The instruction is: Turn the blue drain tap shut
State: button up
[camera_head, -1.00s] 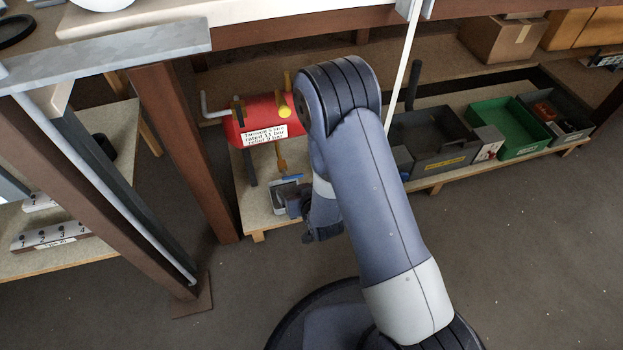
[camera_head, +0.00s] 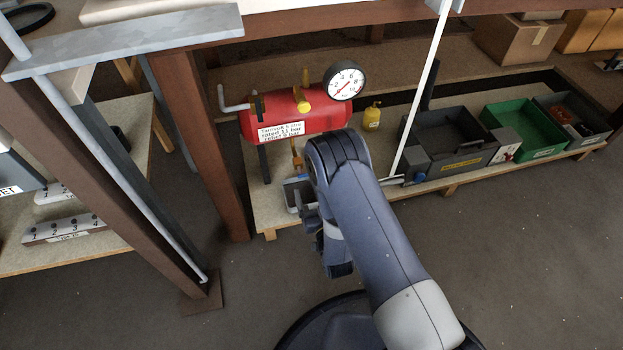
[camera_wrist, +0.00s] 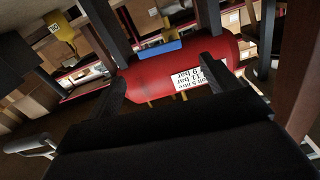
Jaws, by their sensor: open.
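The red tank (camera_head: 290,122) stands on a low wooden shelf in the head view. In the wrist view the tank (camera_wrist: 165,75) appears upside down, its white label inverted. A blue bar, apparently the drain tap's handle (camera_wrist: 158,52), lies across the tank's underside there. The gap to the handle is hard to judge. In the head view my gripper (camera_head: 336,264) is low, in front of the shelf, and partly hidden by my arm.
A round gauge (camera_head: 344,81) and a yellow lever (camera_head: 301,98) sit atop the tank. A tray (camera_head: 298,197) stands below it. A yellow bottle (camera_head: 372,116), a grey bin (camera_head: 450,145) and a green bin (camera_head: 522,130) stand right. A brown post (camera_head: 200,140) rises left.

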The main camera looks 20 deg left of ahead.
jog(key=b+x, duration=0.1)
jog(key=x, duration=0.5)
jog(key=shift+w+a+b, duration=0.2)
jog(key=shift+a+b, duration=0.05)
jog(key=shift+b, duration=0.1)
jog(key=c, duration=1)
jog(key=shift+n, duration=0.3)
jog(key=shift+r+n, duration=0.1)
jog(key=shift+n, duration=0.2)
